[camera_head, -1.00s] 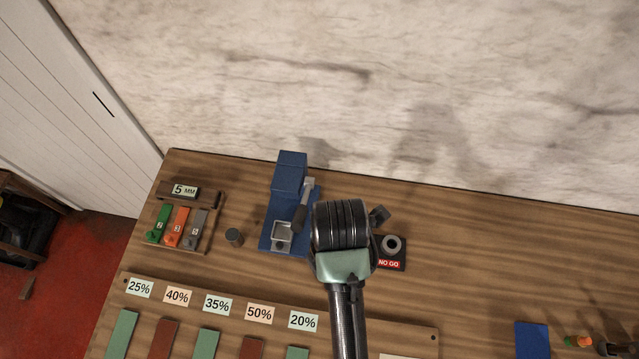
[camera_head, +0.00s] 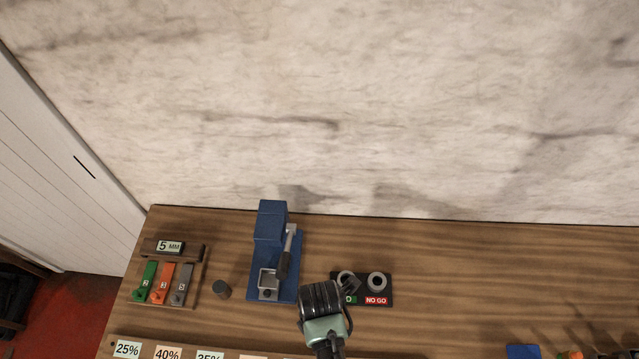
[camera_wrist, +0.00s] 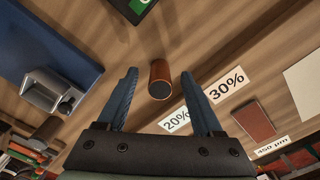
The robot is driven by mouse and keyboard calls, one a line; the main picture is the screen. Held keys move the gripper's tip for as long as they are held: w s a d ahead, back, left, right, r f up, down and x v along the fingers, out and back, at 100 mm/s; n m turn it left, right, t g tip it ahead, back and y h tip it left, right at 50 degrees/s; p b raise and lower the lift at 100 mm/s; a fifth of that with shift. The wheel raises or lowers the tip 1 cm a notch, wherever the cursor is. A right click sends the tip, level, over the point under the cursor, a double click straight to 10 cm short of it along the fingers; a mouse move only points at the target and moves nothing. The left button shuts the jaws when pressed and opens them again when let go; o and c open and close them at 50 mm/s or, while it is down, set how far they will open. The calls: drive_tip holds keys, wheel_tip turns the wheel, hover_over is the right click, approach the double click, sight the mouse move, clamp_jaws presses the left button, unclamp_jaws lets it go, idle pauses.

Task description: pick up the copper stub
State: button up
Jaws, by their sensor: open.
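The copper stub (camera_wrist: 160,80) is a short brown cylinder with a dark end face. In the wrist view it shows in the middle, in the gap between the two blue fingers of my gripper (camera_wrist: 159,76). The fingers are apart, one on each side of it, with no clear contact. In the head view my gripper (camera_head: 322,300) is over the bench, just right of the blue press, and I cannot make out the copper stub there; my arm probably hides it.
The blue press (camera_head: 270,225) stands left of my gripper. The GO / NO GO gauge block (camera_head: 389,289) is close on the right. A dark grey cylinder (camera_head: 221,288) and a rack (camera_head: 160,250) with coloured pieces lie farther left. Bench right of the gauge is largely clear.

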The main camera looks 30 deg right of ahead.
drive_tip(key=shift+f, duration=0.2)
clamp_jaws()
drive_tip(key=shift+r, duration=0.1)
idle(0.4)
